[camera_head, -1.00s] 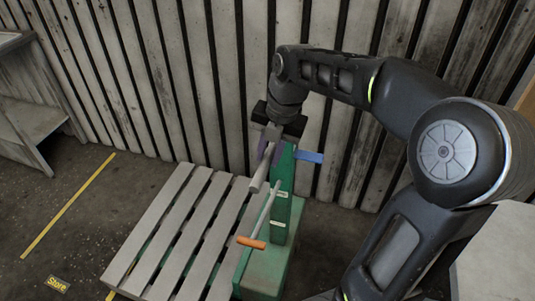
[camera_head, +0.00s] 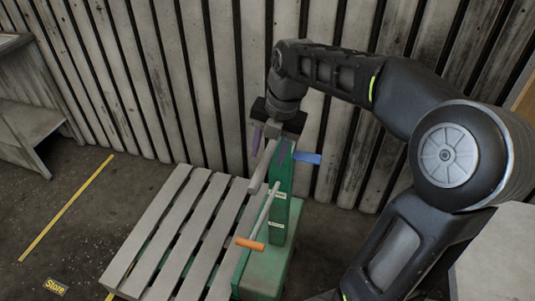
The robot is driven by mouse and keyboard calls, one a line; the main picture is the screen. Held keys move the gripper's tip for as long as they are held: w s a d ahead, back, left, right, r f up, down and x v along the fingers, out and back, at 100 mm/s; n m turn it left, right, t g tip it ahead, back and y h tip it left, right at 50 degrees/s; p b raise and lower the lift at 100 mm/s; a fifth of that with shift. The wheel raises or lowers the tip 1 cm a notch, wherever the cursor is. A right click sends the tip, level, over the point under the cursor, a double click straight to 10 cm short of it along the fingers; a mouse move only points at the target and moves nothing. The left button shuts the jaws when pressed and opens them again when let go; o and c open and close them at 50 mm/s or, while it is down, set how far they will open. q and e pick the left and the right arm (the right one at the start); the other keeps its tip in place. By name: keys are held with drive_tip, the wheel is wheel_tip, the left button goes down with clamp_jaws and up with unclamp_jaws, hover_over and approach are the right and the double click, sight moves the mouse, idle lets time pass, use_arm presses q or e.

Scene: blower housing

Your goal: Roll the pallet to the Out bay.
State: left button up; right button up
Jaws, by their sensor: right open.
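The pallet (camera_head: 185,235) is a grey slatted platform, low over the floor at the lower middle, with green showing between its slats. A green truck (camera_head: 262,270) with an upright green column (camera_head: 280,215) stands at its right side. A grey bar (camera_head: 263,167) sticks out from the column's top, and a blue piece (camera_head: 307,159) juts to the right. A lever with an orange grip (camera_head: 250,243) slants down from the column. My right gripper (camera_head: 270,145) is open, its purple-padded fingers spread on either side of the grey bar's top end. My left gripper is out of view.
A yellow floor line (camera_head: 66,208) and a "Store" label (camera_head: 56,286) lie left of the pallet, with bare floor between. A grey shelf unit (camera_head: 35,125) stands at the far left. A slatted wall (camera_head: 170,80) closes off the back. No Out label shows.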

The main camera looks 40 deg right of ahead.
wheel_tip(320, 180, up, 6)
drive_tip(key=s, duration=0.1)
drive_tip(key=shift+d+r, duration=0.25)
drive_tip(key=shift+d, duration=0.1)
idle(0.3)
